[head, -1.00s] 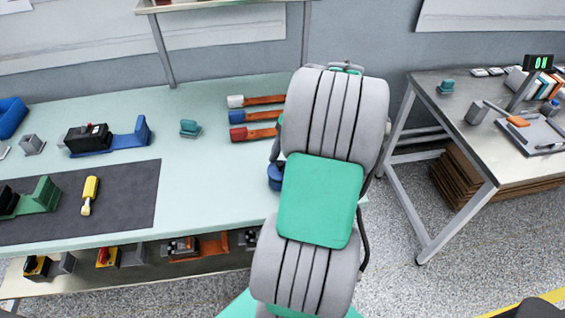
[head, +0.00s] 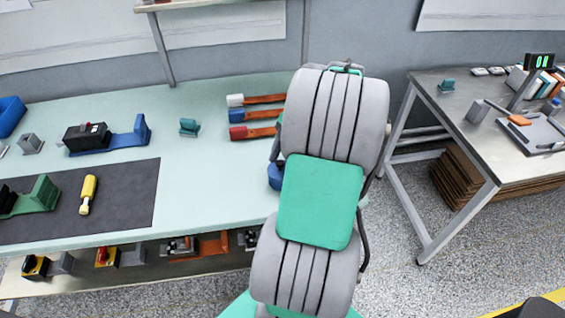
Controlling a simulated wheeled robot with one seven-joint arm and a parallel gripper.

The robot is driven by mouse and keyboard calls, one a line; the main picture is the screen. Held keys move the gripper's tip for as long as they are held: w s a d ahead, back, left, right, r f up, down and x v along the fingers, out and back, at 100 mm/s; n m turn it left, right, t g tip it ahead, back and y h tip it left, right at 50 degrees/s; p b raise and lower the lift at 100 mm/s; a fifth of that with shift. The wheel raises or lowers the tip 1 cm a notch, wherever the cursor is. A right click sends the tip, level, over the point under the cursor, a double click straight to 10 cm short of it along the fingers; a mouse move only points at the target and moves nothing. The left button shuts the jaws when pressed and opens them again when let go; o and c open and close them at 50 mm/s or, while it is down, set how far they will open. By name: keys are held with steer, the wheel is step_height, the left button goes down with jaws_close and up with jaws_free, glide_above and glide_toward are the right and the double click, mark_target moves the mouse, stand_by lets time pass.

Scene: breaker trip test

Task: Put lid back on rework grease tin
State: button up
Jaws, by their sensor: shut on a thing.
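My own arm, grey with a green panel, rises through the middle of the head view and blocks the right end of the long bench. My gripper is hidden behind it, so its jaws and anything in them do not show. A small round blue thing (head: 275,176) shows in part at the arm's left edge, over the bench's right end. It may be the grease tin, but too little shows to be sure. I cannot make out a lid.
The pale bench (head: 205,175) holds a dark mat (head: 120,205), a yellow-handled tool (head: 88,194), a small teal item (head: 189,127) and several orange-strapped pieces (head: 262,115). A steel table (head: 475,125) stands right, across a floor gap. The bench middle is clear.

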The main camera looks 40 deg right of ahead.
steer(key=o, duration=1.6)
steer(key=shift+o, duration=0.2)
steer(key=shift+r+p, duration=2.9)
steer(key=shift+r, duration=0.65)
jaws_close()
